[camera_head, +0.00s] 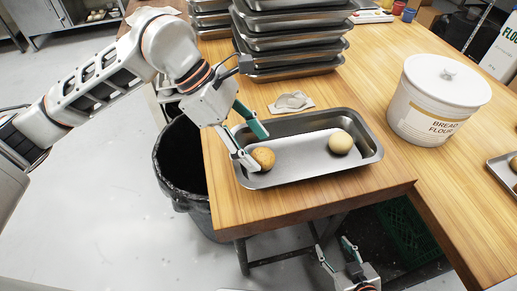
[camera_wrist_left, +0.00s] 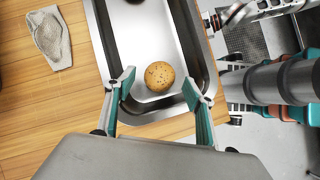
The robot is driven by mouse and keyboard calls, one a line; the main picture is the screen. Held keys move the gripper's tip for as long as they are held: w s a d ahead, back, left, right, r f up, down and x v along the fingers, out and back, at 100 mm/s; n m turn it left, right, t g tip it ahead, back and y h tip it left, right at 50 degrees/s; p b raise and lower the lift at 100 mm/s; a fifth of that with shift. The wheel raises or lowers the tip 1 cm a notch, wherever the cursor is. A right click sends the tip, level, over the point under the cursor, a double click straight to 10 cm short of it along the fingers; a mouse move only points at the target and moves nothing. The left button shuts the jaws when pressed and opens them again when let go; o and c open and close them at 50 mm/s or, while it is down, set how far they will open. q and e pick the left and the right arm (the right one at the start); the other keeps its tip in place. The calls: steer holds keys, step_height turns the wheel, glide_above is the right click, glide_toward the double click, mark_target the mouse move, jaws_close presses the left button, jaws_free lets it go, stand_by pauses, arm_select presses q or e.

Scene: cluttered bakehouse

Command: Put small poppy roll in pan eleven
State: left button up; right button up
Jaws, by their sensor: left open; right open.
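A steel pan (camera_head: 300,122) lies on the wooden table and holds two rolls. A small golden-brown speckled roll (camera_head: 263,157) sits at its left end, and a paler roll (camera_head: 340,142) sits toward its right end. My left gripper (camera_head: 259,151) is open, its fingers at the left end of the pan by the speckled roll. In the left wrist view the speckled roll (camera_wrist_left: 160,76) lies in the pan (camera_wrist_left: 110,40), between the two open fingertips and apart from them. My right gripper (camera_head: 332,244) is open and empty, low in front of the table. No pan number is legible.
A tall stack of steel pans (camera_head: 290,45) stands behind the pan, with a folded grey cloth (camera_head: 291,102) between them. A white bread flour tub (camera_head: 436,100) stands to the right. A black bin (camera_head: 183,180) is on the floor at left.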

arm_select(q)
steer(key=v, duration=1)
steer(key=shift+s, duration=0.1)
